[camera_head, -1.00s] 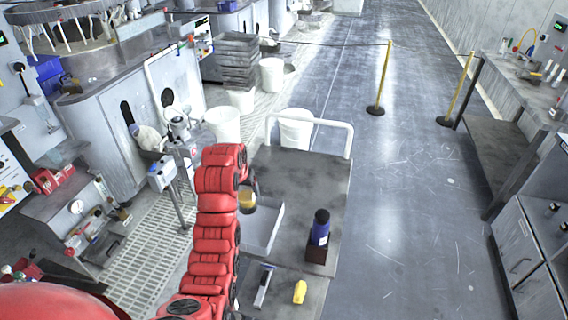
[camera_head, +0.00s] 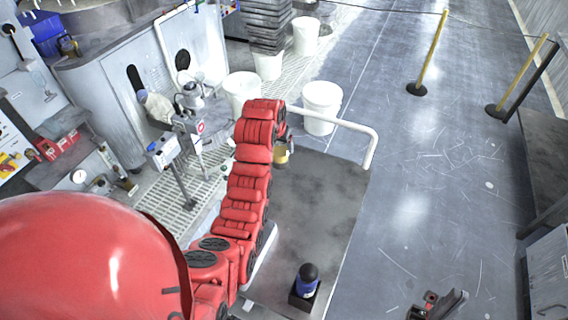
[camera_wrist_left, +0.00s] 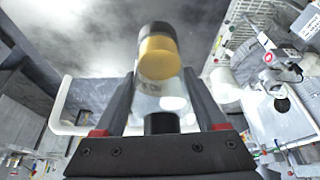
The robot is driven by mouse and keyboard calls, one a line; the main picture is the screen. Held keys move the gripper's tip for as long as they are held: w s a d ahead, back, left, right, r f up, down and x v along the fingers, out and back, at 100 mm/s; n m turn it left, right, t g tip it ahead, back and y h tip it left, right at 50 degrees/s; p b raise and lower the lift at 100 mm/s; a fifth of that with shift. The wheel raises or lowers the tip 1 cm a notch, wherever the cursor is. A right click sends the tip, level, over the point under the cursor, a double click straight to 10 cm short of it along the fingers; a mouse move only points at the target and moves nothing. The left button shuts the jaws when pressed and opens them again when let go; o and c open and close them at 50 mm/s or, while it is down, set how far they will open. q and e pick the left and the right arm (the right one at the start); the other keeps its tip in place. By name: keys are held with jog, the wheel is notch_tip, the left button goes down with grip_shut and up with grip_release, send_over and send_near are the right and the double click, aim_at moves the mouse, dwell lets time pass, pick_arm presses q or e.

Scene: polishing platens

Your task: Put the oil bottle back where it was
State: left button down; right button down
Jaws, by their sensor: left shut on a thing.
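The oil bottle, clear with yellow oil, shows in the head view (camera_head: 281,155) at the far end of my left arm, over the back of the grey cart top (camera_head: 315,205). In the left wrist view the bottle (camera_wrist_left: 158,60) stands between the fingers, with dark ends. My left gripper (camera_wrist_left: 160,100) is shut on it. In the head view the arm partly hides this gripper (camera_head: 286,138). My right gripper (camera_head: 437,304) shows at the bottom right edge, right of the cart; its jaw state is unclear.
A dark bottle with a blue-purple label (camera_head: 306,279) stands in a dark holder near the cart's front. A white rail (camera_head: 372,150) rims the cart's back. White buckets (camera_head: 321,105) stand behind it. The cart's middle right is clear.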

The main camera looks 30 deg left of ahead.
pick_arm(q)
jog(key=f+p, duration=0.3)
jog(key=f, duration=0.5)
jog(key=shift+s, duration=0.2)
